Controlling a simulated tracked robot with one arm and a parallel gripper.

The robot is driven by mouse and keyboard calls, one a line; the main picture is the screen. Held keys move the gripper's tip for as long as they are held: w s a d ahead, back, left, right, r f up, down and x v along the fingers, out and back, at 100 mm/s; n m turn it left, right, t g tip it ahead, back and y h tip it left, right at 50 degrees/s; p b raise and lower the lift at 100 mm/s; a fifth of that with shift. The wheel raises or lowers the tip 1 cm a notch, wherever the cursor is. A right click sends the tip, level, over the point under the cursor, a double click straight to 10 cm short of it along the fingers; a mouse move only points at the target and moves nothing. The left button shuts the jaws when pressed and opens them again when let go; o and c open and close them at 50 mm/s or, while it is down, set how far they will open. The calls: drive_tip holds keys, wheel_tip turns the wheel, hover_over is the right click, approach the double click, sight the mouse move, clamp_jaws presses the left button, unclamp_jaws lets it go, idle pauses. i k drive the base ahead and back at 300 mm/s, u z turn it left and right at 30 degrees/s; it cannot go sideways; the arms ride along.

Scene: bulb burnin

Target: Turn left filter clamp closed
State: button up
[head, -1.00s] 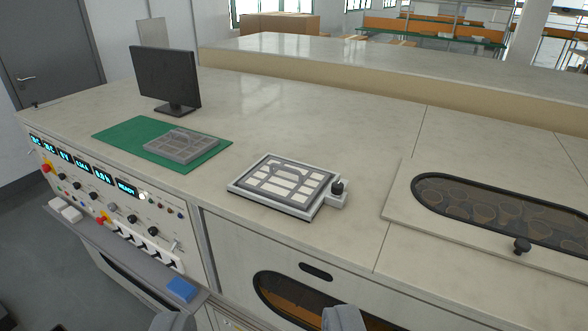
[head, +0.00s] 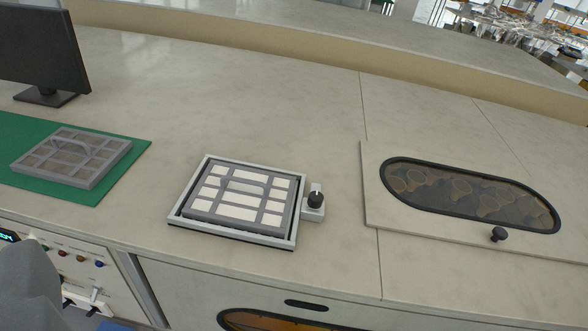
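A filter with white panes and a grey handle (head: 237,196) sits inside a light grey frame (head: 293,232) on the counter. One clamp (head: 315,199) is in view, a black round knob on a small grey block at the frame's right side. A light tab shows behind the knob; whether it is closed is unclear. A grey part of my gripper (head: 28,288) shows at the lower left corner, well left of the clamp and apart from it. Its other finger is not in view, so its opening is hidden.
A second, brownish filter (head: 72,157) lies on a green mat (head: 128,150) at the left. A dark monitor (head: 42,50) stands behind it. An oval-windowed lid (head: 372,212) with a black knob is at the right. The counter (head: 250,100) behind the frame is clear.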

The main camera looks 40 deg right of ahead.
sight(315, 198)
drive_tip(key=z, duration=0.45)
drive_tip(key=i, duration=0.85)
drive_tip(key=z, duration=0.7)
